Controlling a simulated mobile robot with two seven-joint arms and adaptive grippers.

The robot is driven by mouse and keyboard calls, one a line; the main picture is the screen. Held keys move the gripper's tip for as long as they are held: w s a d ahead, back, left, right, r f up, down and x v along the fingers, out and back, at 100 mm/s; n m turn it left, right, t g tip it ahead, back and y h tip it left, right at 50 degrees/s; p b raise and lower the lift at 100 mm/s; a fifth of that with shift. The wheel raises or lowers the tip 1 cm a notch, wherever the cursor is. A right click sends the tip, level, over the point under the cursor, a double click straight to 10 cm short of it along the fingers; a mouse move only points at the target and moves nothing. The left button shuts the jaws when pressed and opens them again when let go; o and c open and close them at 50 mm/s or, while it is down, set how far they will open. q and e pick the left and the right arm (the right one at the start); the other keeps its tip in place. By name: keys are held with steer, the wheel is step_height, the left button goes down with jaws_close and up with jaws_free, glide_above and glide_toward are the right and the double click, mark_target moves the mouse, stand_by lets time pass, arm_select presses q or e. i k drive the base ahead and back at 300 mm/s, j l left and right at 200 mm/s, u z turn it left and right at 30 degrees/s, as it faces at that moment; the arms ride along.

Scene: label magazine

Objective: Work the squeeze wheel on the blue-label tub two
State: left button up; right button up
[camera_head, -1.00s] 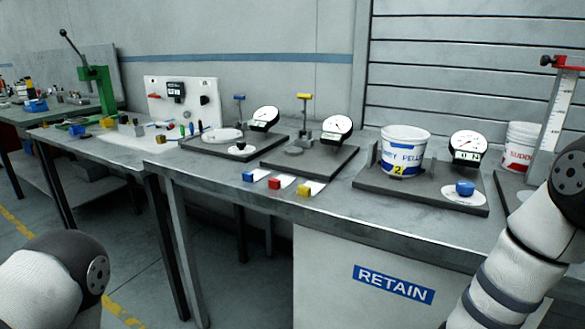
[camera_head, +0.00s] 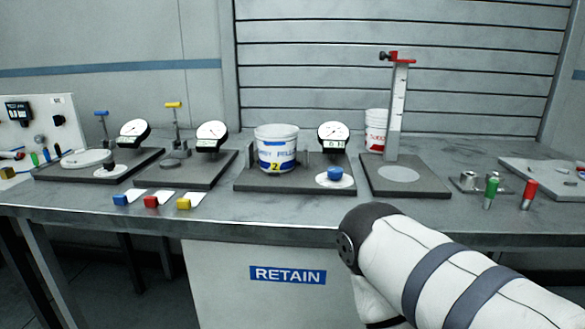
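The blue-label tub (camera_head: 277,139) is white, with a blue band and a yellow patch marked 2. It stands upright on a dark base plate (camera_head: 252,187) near the middle of the bench. A round dial gauge (camera_head: 333,135) with a small readout stands to its right; I cannot read its digits surely. A blue wheel (camera_head: 335,174) sits on a white disc at the plate's front right. Nothing of mine touches the tub or the wheel. My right arm crosses the lower right, but its gripper is out of view. My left arm and gripper are out of view.
Blue, red and yellow blocks (camera_head: 151,201) with white tags lie near the front edge. Two other gauge stations stand left. A red-topped upright scale (camera_head: 396,110) stands right, before a red-label tub (camera_head: 376,130).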

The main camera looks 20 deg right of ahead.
mark_target(335, 174)
steer(key=j+z, duration=0.15)
steer(key=z, duration=0.7)
